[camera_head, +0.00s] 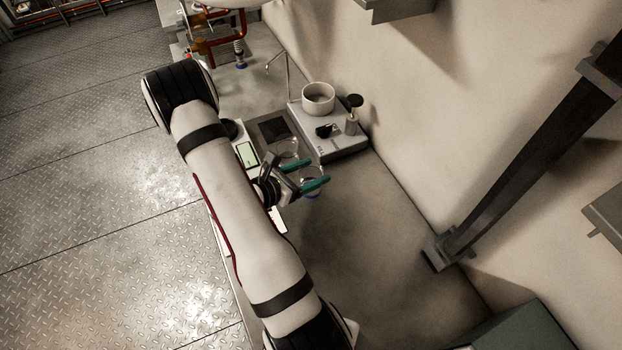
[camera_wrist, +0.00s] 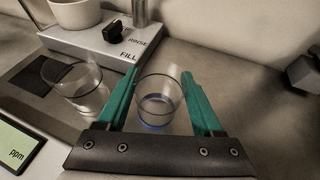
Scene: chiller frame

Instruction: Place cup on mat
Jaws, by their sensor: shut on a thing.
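A clear cup with a blue base (camera_wrist: 158,103) is between the green fingers of my gripper (camera_wrist: 158,74), which is shut on it. In the head view the held cup (camera_head: 312,189) shows partly behind the fingers of my gripper (camera_head: 317,172). I cannot tell whether its base touches the counter. A dark square mat (camera_head: 274,129) lies left of the held cup and beyond it; the mat also shows at the left of the wrist view (camera_wrist: 34,74). A second clear cup (camera_wrist: 78,92) stands left of my gripper, near the mat.
A white rinse and fill station (camera_head: 338,143) carries a pale bowl (camera_head: 318,94) and a black knob (camera_wrist: 114,33), beyond my gripper. A ppm meter (camera_wrist: 16,147) sits at the left. The wall bounds the counter; bare counter (camera_head: 370,240) lies to the right.

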